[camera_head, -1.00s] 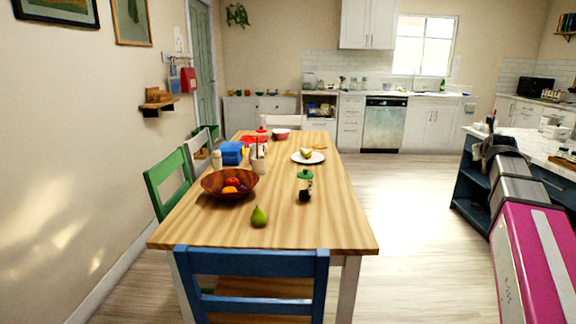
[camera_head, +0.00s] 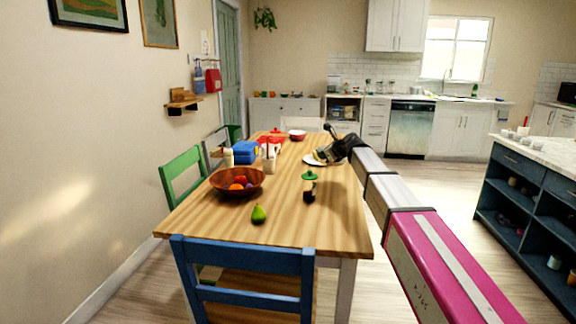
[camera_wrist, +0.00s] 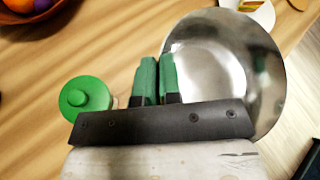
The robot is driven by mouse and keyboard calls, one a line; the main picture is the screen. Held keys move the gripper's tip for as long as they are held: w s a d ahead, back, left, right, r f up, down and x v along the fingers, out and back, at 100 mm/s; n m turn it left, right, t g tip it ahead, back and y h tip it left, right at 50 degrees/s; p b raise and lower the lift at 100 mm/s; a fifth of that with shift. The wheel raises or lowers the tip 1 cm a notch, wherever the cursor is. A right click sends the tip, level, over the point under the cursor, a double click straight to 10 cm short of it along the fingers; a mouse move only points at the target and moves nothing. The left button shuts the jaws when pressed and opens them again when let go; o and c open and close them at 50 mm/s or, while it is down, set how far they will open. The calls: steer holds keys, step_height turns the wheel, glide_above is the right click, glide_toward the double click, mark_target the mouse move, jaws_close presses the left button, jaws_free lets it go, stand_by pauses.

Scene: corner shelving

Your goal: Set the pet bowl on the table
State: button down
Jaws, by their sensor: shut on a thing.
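The pet bowl (camera_wrist: 235,85) is a shiny metal bowl, seen from above on the right of the wrist view. My gripper (camera_wrist: 158,75) has its green-tipped fingers close together at the bowl's left rim and is shut on it. In the head view, my gripper (camera_head: 329,147) is over the right side of the wooden table (camera_head: 295,215), near the white plate. The bowl is small and partly hidden there. I cannot tell whether it touches the table.
A green-lidded jar (camera_head: 309,186) stands close to my gripper; its lid (camera_wrist: 86,96) shows in the wrist view. The front right tabletop is clear.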

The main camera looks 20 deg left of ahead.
steer(key=s+a+f+n+g+y, duration=0.1)
steer(key=s+a+f+n+g, duration=0.15)
steer(key=a, duration=0.85)
steer(key=w+d+f, duration=0.4)
steer(key=w+d, duration=0.1)
steer(key=w+d+f, duration=0.1)
steer(key=w+d, duration=0.1)
steer(key=shift+w+d+f, duration=0.4)
steer(key=shift+f, duration=2)
steer(key=c, duration=1.3)
jaws_free()
steer(key=v, duration=1.2)
steer(key=shift+w, duration=0.1)
